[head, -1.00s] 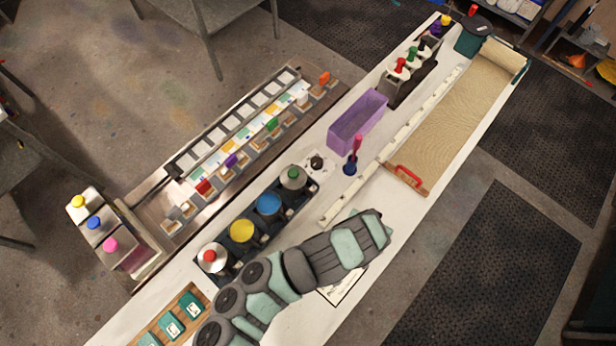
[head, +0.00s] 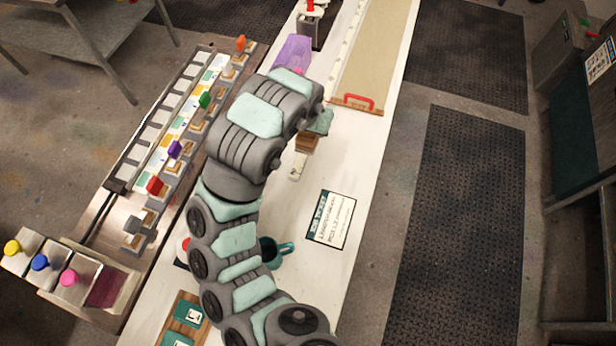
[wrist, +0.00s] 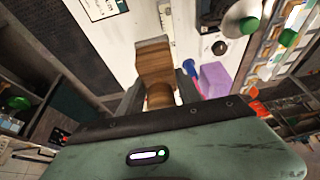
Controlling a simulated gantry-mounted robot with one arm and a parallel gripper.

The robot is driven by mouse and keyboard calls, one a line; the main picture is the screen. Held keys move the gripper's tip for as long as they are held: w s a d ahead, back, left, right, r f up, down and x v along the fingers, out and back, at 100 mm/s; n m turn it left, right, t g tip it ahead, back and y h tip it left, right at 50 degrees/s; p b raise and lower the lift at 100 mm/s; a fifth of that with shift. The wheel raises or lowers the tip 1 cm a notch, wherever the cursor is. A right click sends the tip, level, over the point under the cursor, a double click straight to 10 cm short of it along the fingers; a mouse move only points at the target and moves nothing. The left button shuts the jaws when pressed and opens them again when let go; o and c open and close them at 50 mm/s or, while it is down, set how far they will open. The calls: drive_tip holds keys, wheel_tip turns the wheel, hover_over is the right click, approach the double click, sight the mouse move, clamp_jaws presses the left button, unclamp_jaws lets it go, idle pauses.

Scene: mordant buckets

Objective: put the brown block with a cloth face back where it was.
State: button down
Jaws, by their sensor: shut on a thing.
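The brown block (head: 307,143) shows below my gripper (head: 312,130) in the head view, over the white table near the end of a pale notched rail (head: 298,167). My gripper is shut on it. In the wrist view the brown block (wrist: 153,62) sits between the two dark fingers of my gripper (wrist: 155,96), with its wood grain showing and its outer end pointing away from the palm.
A printed card (head: 329,220) lies on clear white table to the right. A teal mug (head: 272,252) stands beside my arm. A purple bin (head: 293,52) and a red-handled board (head: 357,102) are farther back. A long rack with coloured blocks (head: 174,150) runs along the left.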

drive_tip(key=shift+s+a+f+b, duration=0.1)
drive_tip(key=shift+f+b, duration=0.35)
drive_tip(key=shift+f, duration=9.4)
drive_tip(key=shift+f, duration=0.15)
drive_tip(key=c, duration=0.8)
unclamp_jaws()
drive_tip(key=v, duration=1.2)
drive_tip(key=shift+r, duration=0.25)
